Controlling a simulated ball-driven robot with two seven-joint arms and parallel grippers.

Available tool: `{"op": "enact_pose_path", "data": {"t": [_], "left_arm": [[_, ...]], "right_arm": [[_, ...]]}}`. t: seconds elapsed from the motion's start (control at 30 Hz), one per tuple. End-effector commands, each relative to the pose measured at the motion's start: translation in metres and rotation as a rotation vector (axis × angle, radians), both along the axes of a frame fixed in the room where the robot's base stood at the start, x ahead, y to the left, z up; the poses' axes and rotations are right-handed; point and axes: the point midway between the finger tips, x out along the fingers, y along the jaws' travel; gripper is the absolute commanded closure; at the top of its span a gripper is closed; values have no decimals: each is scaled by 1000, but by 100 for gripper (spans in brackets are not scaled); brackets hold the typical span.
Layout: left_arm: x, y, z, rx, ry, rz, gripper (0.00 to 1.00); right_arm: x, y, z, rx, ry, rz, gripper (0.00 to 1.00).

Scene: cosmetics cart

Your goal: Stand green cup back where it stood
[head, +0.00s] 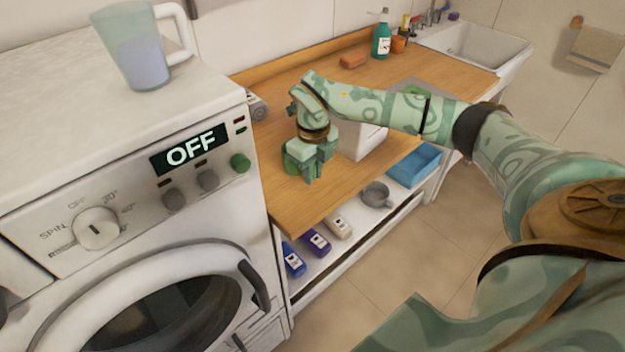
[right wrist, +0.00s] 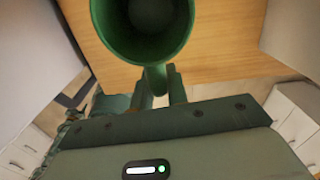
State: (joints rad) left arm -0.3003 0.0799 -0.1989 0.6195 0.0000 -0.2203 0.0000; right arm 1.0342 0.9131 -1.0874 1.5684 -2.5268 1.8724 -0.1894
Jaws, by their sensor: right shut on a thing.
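The green cup (head: 290,161) is at the front left part of the wooden counter (head: 290,200), mostly hidden behind my right gripper (head: 315,168). In the right wrist view the cup (right wrist: 142,50) shows its open round mouth, and its inside looks empty. The fingers of my right gripper (right wrist: 160,92) are shut on the cup's handle. The cup is over the wood; I cannot tell whether its base touches. My left gripper is not in view.
A white box (head: 362,142) stands just right of the gripper. The washing machine (head: 150,200) borders the counter on the left, with a jug (head: 135,50) on top. A soap bottle (head: 381,38) and brown block (head: 353,60) stand farther back. The front counter is bare.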

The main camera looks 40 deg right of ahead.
Motion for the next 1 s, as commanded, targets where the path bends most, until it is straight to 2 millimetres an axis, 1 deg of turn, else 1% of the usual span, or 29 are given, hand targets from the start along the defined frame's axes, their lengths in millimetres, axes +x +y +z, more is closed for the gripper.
{"op": "enact_pose_path", "data": {"t": [0.03, 0.13, 0.37, 0.5, 0.53, 0.57, 0.6, 0.87, 0.93, 1.0], "left_arm": [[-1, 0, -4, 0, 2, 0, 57], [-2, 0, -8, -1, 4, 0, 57], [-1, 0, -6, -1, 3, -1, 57], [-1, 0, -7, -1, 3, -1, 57], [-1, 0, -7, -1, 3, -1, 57], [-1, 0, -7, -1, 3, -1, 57], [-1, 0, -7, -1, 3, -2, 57], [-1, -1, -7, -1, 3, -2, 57], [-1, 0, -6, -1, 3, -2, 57], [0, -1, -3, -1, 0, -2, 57]], "right_arm": [[-2, 0, -13, 1, 8, 0, 100], [-2, 1, -27, 0, 5, 1, 100], [-1, 0, -26, 0, 2, 1, 100], [-2, 0, -29, 0, 3, 0, 100], [-2, 0, -29, 0, 3, 0, 76], [-2, 0, -29, 0, 3, 0, 68], [-2, 0, -29, 0, 3, 0, 63], [-2, 0, -28, 0, 3, 0, 63], [-1, 0, -23, 0, 1, 1, 63], [-1, 0, -14, -1, 0, 1, 63]]}}
